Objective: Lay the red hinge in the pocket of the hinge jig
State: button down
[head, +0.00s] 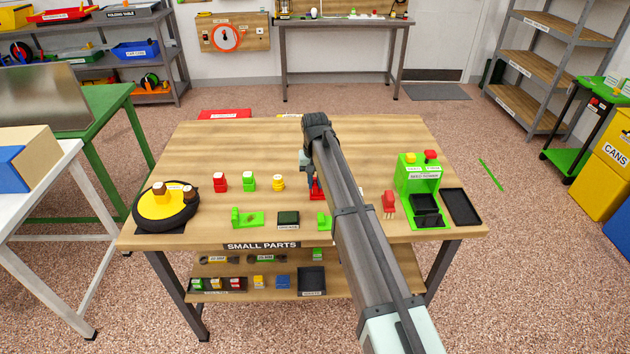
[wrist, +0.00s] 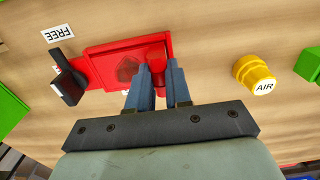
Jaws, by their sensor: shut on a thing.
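My gripper (head: 312,182) is over the middle of the wooden table. Its two blue-grey fingers (wrist: 159,85) close on a narrow red part in the wrist view, which appears to belong to the red hinge (wrist: 118,62). The hinge shows as a broad red plate with a darker angular patch, and a bit of red shows under the gripper in the head view (head: 316,190). Whether the plate touches the table is unclear. A green fixture (head: 247,217) with a darker hollow stands front left; it may be the hinge jig. Another green piece (head: 323,221) is partly hidden by my arm.
A black lever (wrist: 68,78) stands beside the plate, near a FREE label (wrist: 58,33). A yellow AIR piece (wrist: 255,74) is at the other side. A red piece (head: 389,203) and a green station (head: 418,178) stand right of my arm. The table's back left is clear.

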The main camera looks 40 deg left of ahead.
jog(key=c, duration=1.1)
grip_release()
jog(key=shift+o, duration=0.2)
notch_tip(320, 180, up, 12)
jog(key=shift+r, duration=0.1)
